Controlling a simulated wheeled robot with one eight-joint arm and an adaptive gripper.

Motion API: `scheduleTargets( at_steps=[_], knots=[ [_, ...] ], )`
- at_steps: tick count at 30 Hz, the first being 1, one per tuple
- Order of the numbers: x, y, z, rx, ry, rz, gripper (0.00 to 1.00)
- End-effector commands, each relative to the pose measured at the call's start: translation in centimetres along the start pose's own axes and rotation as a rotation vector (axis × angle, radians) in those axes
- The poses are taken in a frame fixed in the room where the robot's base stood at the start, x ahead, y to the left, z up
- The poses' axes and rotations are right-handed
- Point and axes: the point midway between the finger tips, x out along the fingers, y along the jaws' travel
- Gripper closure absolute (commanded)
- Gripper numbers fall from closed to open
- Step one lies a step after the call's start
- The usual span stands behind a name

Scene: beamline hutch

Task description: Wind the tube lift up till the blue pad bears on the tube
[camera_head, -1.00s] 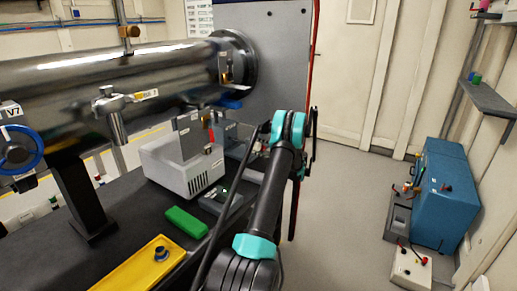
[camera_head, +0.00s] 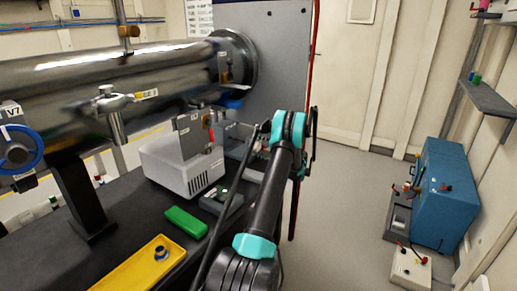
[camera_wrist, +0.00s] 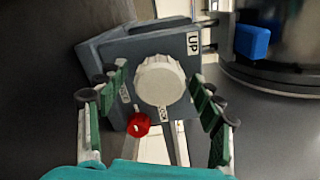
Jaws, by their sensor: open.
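The tube lift (camera_wrist: 115,48) is a dark grey box with an UP label, a round white knob (camera_wrist: 160,80) and a small red knob (camera_wrist: 138,124). The blue pad (camera_wrist: 252,41) shows in front of the shiny tube (camera_wrist: 298,50); I cannot tell whether they touch. In the head view the pad (camera_head: 233,104) sits low under the tube (camera_head: 130,75), near its flange. My gripper (camera_wrist: 160,75) is open, with one green-padded finger on each side of the white knob and apart from it. In the head view my arm hides the gripper.
A white-grey instrument box (camera_head: 180,165), a green block (camera_head: 186,221) and a yellow tray (camera_head: 135,272) are on the dark bench left of my arm. A blue cabinet (camera_head: 446,195) stands on the floor at right. Open floor (camera_head: 345,210) lies between.

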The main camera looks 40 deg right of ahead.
Motion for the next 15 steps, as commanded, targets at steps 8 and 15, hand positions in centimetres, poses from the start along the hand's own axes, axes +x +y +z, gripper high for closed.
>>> scheduleTargets(
  at_steps=[8,15],
  knots=[
    [-3.0,-0.1,-0.1,0.0,0.003,-0.001,0.34],
    [-8.0,0.0,-0.1,0.0,0.003,-0.001,0.34]
  ],
)
